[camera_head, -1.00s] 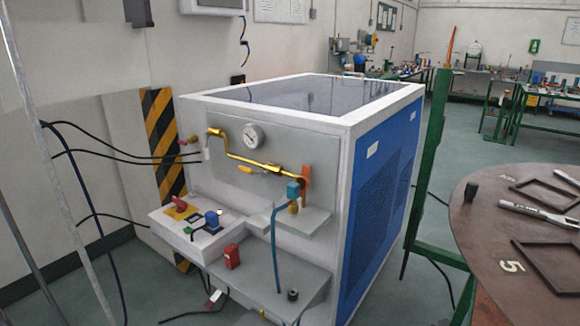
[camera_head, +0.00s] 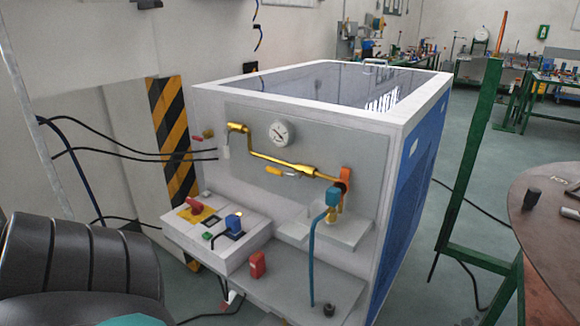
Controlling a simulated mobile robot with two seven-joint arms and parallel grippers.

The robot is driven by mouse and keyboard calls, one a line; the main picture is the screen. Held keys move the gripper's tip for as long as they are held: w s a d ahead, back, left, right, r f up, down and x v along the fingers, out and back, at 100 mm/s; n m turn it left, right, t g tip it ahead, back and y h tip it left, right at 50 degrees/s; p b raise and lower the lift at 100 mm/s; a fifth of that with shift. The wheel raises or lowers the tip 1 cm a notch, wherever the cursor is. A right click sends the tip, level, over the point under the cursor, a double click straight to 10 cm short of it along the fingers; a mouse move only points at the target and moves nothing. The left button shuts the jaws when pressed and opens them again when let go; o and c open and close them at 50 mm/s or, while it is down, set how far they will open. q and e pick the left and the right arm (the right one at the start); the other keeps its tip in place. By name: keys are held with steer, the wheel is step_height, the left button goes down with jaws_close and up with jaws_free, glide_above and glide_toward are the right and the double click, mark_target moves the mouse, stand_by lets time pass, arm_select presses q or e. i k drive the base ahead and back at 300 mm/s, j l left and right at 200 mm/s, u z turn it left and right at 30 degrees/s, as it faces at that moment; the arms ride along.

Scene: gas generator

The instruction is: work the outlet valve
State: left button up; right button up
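The gas generator (camera_head: 215,115) is a white and blue cabinet in the middle of the head view. A brass pipe (camera_head: 262,158) runs across its grey front panel below a round gauge (camera_head: 281,133). A small valve with a yellow handle (camera_head: 274,171) sits under the pipe's middle. At the pipe's right end is an upright orange handle (camera_head: 346,178), with a teal fitting (camera_head: 333,195) and teal hose (camera_head: 312,262) below. Which valve is the outlet valve is not labelled. Neither gripper is in view. A dark ribbed part of my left arm fills the lower left corner, apart from the generator.
A control ledge with a red lever (camera_head: 194,206) and blue plug (camera_head: 233,222) juts out below the panel. A green post frame (camera_head: 478,155) and a round brown table (camera_head: 550,225) stand to the right. Black cables (camera_head: 110,151) hang at left.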

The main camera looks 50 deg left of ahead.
mark_target(281, 173)
steer(key=j+z, duration=0.2)
steer(key=j, duration=0.25)
steer(key=k+j+z, duration=0.2)
steer(key=j, duration=0.2)
steer(key=k+j, duration=0.1)
steer(key=j, duration=0.35)
steer(key=j+z, duration=0.15)
steer(key=j, duration=0.3)
steer(key=k, duration=0.05)
